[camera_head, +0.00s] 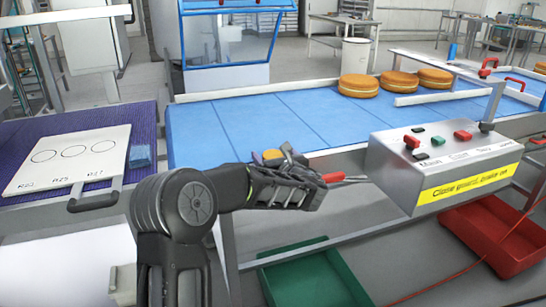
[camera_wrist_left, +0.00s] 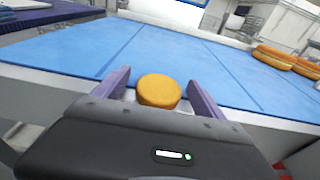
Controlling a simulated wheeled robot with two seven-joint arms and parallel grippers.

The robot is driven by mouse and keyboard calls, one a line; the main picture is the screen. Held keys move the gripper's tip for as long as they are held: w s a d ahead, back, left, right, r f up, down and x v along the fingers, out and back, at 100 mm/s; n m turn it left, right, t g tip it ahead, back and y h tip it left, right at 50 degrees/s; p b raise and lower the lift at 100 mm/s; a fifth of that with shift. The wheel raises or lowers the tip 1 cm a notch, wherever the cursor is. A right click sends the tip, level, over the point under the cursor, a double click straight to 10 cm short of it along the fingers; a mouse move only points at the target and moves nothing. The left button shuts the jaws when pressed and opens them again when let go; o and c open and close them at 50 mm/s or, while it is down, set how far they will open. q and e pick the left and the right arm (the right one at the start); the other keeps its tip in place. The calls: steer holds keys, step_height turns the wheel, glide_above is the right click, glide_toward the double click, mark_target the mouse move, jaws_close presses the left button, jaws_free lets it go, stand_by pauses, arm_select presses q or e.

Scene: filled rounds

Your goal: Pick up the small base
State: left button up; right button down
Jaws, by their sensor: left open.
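The small base is a small golden-brown round (camera_wrist_left: 158,91) in the left wrist view, near the front edge of the blue surface. In the head view a small orange part of it (camera_head: 271,154) shows just beyond my left gripper (camera_head: 281,157), which hides the rest. My left gripper also shows in the left wrist view (camera_wrist_left: 157,80). It is open, with one finger on each side of the small base. Whether the fingers touch it cannot be told. My right gripper is not in view.
Three larger filled rounds (camera_head: 393,84) stand at the back right of the blue belt (camera_head: 230,125). A grey control box (camera_head: 400,165) is right of my gripper. A white board with circles (camera_head: 70,160) lies at left. Green (camera_head: 315,275) and red (camera_head: 500,240) trays sit below.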

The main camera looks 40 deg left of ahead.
mark_target(273, 155)
arm_select(q)
steer(key=c, duration=0.9)
steer(key=shift+c, duration=0.2)
step_height(273, 155, up, 10)
steer(key=shift+r+p, duration=0.1)
steer(key=shift+p, duration=0.55)
